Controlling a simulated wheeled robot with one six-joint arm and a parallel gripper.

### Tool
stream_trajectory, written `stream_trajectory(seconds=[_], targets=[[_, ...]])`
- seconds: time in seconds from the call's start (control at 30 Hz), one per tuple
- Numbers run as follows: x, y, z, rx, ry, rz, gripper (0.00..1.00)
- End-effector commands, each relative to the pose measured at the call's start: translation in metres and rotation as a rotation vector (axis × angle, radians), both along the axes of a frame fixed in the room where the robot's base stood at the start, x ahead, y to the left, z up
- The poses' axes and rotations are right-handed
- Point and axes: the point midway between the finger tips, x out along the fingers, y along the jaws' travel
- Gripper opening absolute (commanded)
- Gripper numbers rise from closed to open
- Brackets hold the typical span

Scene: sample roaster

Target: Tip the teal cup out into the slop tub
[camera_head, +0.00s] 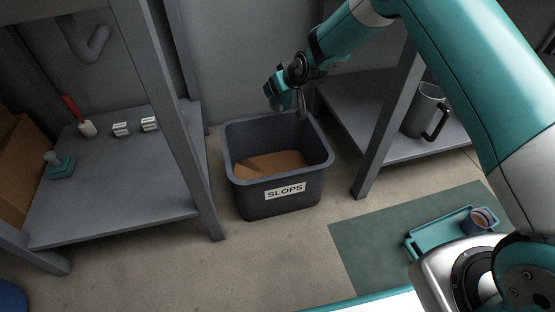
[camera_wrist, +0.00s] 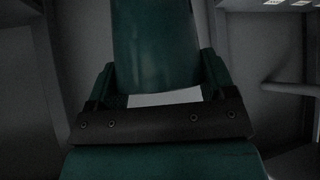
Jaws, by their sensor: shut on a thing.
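The slop tub (camera_head: 285,194) is a dark grey open bin labelled SLOPS on the floor. Brown liquid or sludge lies in it. My gripper (camera_head: 292,103) hangs over the back rim of the tub. In the wrist view the teal cup (camera_wrist: 155,45) is between the fingers, and my gripper is shut on it. In the head view the cup is small and hard to tell from the teal gripper parts. Its mouth, its contents and its exact tilt cannot be made out.
Grey shelving stands on both sides of the tub. The left shelf (camera_head: 120,190) holds a red-handled brush (camera_head: 83,122) and small items. A grey jug (camera_head: 424,108) stands on the right shelf. A teal tray (camera_head: 440,238) with a small cup (camera_head: 482,219) is at right.

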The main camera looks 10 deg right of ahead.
Motion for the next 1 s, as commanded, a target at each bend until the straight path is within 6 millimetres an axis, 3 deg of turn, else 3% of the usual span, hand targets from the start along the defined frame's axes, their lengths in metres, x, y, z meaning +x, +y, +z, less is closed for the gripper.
stream_trajectory(seconds=[0.03, 0.2, 0.5, 0.7, 1.0], targets=[[0.011, 0.004, -0.015, 0.002, -0.005, 0.076, 0.42], [0.027, 0.02, -0.033, -0.001, -0.005, 0.373, 0.42], [0.024, 0.021, -0.059, -0.004, -0.006, 0.793, 0.42], [0.018, 0.018, -0.065, -0.003, -0.006, 0.914, 0.42], [0.016, 0.017, -0.065, -0.003, -0.003, 0.947, 0.42]])
